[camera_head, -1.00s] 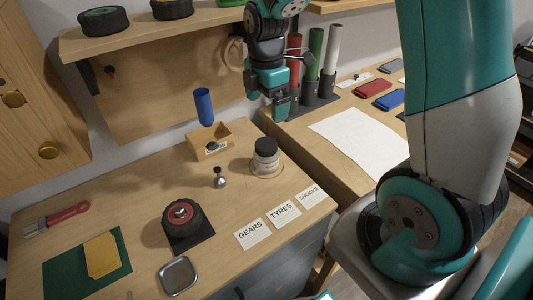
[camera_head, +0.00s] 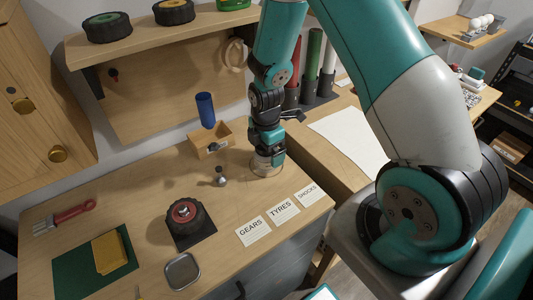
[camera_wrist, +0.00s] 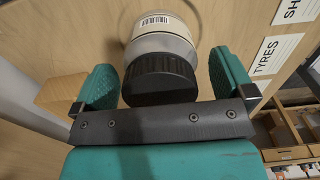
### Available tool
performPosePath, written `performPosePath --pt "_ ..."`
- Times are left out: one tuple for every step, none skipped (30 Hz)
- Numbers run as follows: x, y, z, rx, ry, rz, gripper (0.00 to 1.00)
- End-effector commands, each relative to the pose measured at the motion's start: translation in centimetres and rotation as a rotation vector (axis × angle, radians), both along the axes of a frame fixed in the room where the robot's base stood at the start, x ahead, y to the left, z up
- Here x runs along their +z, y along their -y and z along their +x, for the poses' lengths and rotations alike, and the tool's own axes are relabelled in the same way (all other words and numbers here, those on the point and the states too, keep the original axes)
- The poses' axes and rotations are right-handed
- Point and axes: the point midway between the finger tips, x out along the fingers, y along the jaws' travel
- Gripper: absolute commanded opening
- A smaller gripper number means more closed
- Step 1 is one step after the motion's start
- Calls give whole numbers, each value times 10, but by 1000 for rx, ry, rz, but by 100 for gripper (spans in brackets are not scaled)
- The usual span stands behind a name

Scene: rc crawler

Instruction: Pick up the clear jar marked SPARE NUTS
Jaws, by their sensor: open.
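The jar (camera_wrist: 160,42) shows in the wrist view as a pale, rounded body with a black ridged lid (camera_wrist: 158,78) and a barcode label; the words SPARE NUTS are not readable. My gripper (camera_head: 267,160) is open, pointing down over the jar's spot at the right of the bench. In the wrist view, the two teal fingers stand on either side of the lid, with a visible gap on each side. In the head view, my gripper hides nearly all of the jar.
Cards reading GEARS (camera_head: 252,231), TYRES (camera_head: 283,211) and SHOCKS (camera_head: 307,194) lie in front of the jar. A wooden box (camera_head: 211,143) and a blue cylinder (camera_head: 206,110) are behind left, with a small metal ball-ended part (camera_head: 220,178) nearby. A wheel (camera_head: 187,217) sits farther left.

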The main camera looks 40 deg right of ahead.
Motion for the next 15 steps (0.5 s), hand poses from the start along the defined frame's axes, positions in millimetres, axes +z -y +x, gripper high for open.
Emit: performPosePath --pt "-4 0 0 0 -2 0 100" --pt "-6 0 0 0 0 0 100" --pt "-8 0 0 0 0 0 100" --pt "-9 0 0 0 1 0 100" --pt "-10 0 0 0 1 0 100" --pt "-10 0 0 0 1 0 100" --pt "-10 0 0 0 2 0 100" --pt "-10 0 0 0 2 0 100" --pt "-10 0 0 0 2 0 100" --pt "-10 0 0 0 2 0 100" --pt "-10 0 0 0 1 0 93" --pt "-10 0 0 0 1 0 84" --pt "-10 0 0 0 1 0 77" --pt "-10 0 0 0 1 0 70" --pt "-10 0 0 0 1 0 61"
